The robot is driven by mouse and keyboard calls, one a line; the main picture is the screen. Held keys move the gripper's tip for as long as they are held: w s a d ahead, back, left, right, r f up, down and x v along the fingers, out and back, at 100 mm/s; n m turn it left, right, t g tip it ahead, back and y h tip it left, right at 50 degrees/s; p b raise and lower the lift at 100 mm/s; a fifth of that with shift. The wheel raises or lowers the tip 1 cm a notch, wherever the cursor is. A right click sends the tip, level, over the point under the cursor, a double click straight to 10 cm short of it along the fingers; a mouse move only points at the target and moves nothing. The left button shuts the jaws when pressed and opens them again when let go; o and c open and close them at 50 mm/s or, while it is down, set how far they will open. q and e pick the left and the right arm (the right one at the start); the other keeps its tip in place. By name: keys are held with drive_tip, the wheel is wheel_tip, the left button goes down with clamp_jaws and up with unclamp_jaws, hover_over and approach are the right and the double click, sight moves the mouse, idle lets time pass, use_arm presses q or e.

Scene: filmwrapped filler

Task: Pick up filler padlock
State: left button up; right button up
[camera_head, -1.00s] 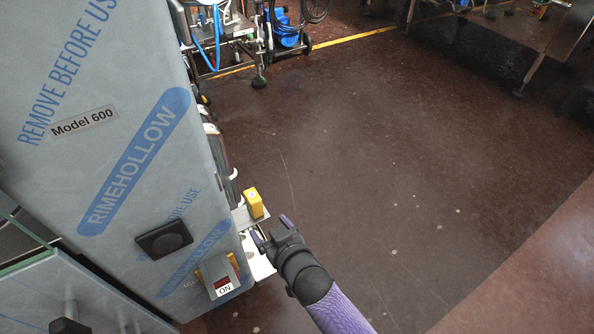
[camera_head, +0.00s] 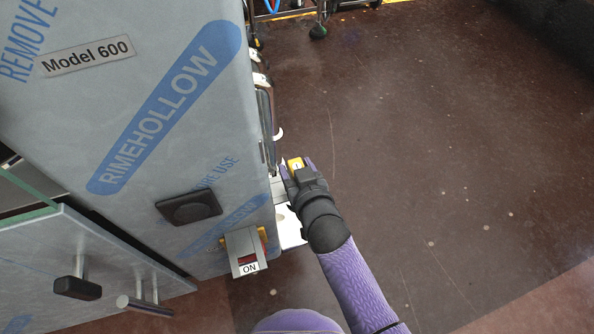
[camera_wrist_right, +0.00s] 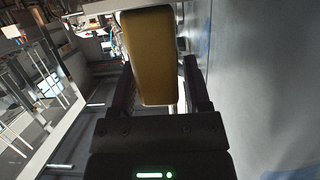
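The filler padlock (camera_head: 295,163) is a yellow block at the side of the wrapped machine, partly hidden by my right gripper (camera_head: 296,172). In the right wrist view the yellow padlock body (camera_wrist_right: 150,55) stands between the two dark fingers of the right gripper (camera_wrist_right: 160,80). A gap shows between the padlock and the right-hand finger; the left-hand finger is very close to it, and I cannot tell if they touch. The gripper is open around the padlock. Any shackle is hidden. My left gripper is not in view.
The brown floor (camera_head: 430,150) at right is clear.

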clamp_jaws()
drive_tip(key=shift+r, duration=0.1)
